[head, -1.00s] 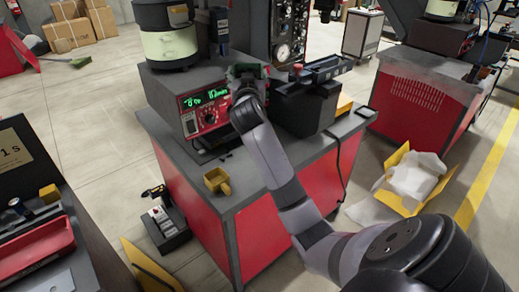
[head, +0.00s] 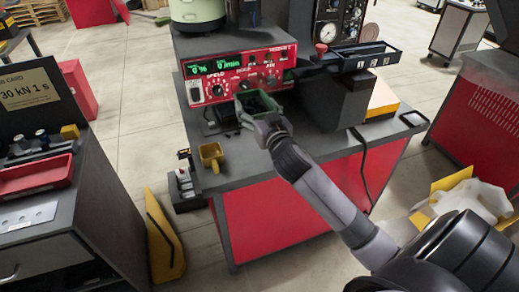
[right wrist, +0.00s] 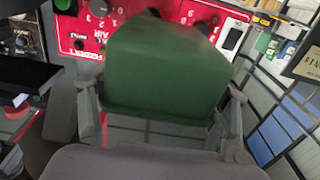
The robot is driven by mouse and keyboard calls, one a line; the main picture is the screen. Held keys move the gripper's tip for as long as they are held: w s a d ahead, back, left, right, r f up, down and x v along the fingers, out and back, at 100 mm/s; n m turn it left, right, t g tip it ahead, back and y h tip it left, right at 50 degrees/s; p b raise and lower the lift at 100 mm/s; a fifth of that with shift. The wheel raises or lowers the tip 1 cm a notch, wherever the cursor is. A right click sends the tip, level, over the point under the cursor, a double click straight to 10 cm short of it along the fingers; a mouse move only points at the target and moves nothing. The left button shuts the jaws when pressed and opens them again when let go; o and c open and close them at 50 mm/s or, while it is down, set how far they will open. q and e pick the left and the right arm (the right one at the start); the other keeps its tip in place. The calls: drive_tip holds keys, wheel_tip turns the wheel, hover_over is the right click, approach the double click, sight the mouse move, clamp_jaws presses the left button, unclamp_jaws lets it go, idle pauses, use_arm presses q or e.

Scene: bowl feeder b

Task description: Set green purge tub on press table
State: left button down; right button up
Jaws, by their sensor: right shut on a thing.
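The green tub (head: 258,103) is in front of the red control panel, above the grey top of the feeder bench. My right gripper (head: 262,116) is shut on it. In the right wrist view the tub (right wrist: 165,70) fills the middle, with a finger of my right gripper (right wrist: 160,112) on each side. The gripper hides part of the tub in the head view. A dark bench (head: 95,185) with a "30 kN 1 s" card (head: 28,92) stands at the left; I cannot tell for sure that it is the press table. My left gripper is not in view.
A yellow scoop-like cup (head: 211,156) sits on the feeder bench's near left corner. The dark bench carries a red tray (head: 35,176), a metal plate and small parts. Floor shows between the benches, with a yellow panel (head: 163,240) standing there.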

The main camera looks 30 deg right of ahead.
wheel_tip(320, 180, down, 11)
drive_tip(key=shift+r+b, duration=0.1)
drive_tip(key=shift+b, duration=0.85)
drive_tip(key=shift+f+b, duration=0.9)
drive_tip(key=shift+f, duration=1.7)
drive_tip(key=shift+f, duration=0.1)
drive_tip(key=o, duration=1.4)
drive_tip(key=shift+c, duration=0.2)
